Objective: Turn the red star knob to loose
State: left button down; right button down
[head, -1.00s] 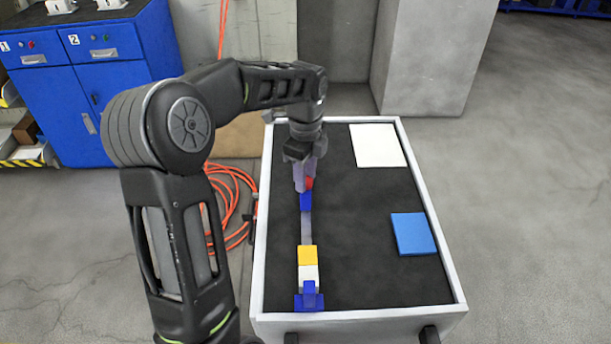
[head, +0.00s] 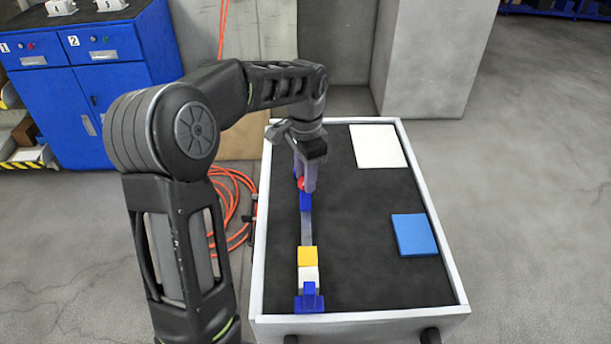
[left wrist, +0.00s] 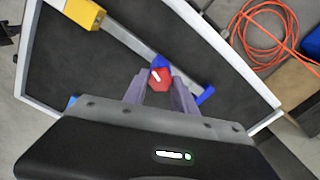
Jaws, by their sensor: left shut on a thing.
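The red star knob (head: 300,184) sits on a blue block (head: 306,203) at the far end of a grey bar (head: 307,228) on the cart. In the left wrist view the knob (left wrist: 160,78) shows a white mark on its face. My left gripper (left wrist: 158,82) has its two fingers on either side of the knob and is shut on it. In the head view the left gripper (head: 304,180) points down and partly hides the knob. My right gripper is not in view.
The bar carries a yellow block (head: 307,256) and a white block (head: 308,274) near a blue end piece (head: 310,299). A white plate (head: 378,146) and a blue plate (head: 414,235) lie to the right on the dark cart top, inside a raised pale rim (head: 258,230).

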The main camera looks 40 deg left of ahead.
pick_arm(q)
jog(key=n, duration=0.4)
dwell(0.4)
jog(key=c, duration=1)
grip_release()
jog(key=shift+r, duration=0.1)
notch_tip(320, 180, up, 8)
jog(key=shift+f+b, duration=0.15)
jog(key=shift+b, duration=0.35)
